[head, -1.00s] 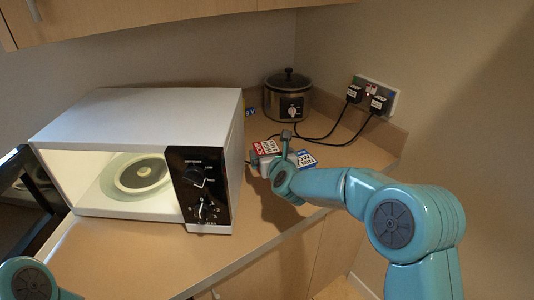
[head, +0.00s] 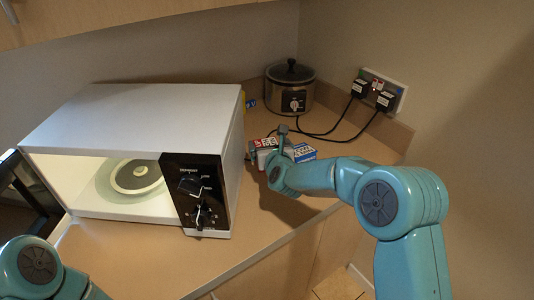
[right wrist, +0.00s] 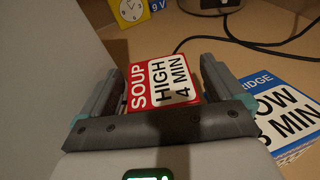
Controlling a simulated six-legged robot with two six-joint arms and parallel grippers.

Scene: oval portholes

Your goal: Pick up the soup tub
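The soup tub shows a red and white top reading "SOUP HIGH 4 MIN" in the right wrist view (right wrist: 163,84). In the head view, its red top (head: 265,143) shows just behind my right wrist, right of the microwave. My right gripper (right wrist: 162,64) is open, with one finger on each side of the tub. A narrow gap seems to show at the fingers; contact cannot be made out. My left gripper is out of view; only a left arm link shows.
The microwave (head: 130,112) stands close left of the tub, open and lit, with a round turntable inside. A blue-labelled box (head: 302,153) sits just right of the tub. A slow cooker (head: 290,90) and cables to a wall socket (head: 381,90) are behind. Counter (head: 150,262) in front is clear.

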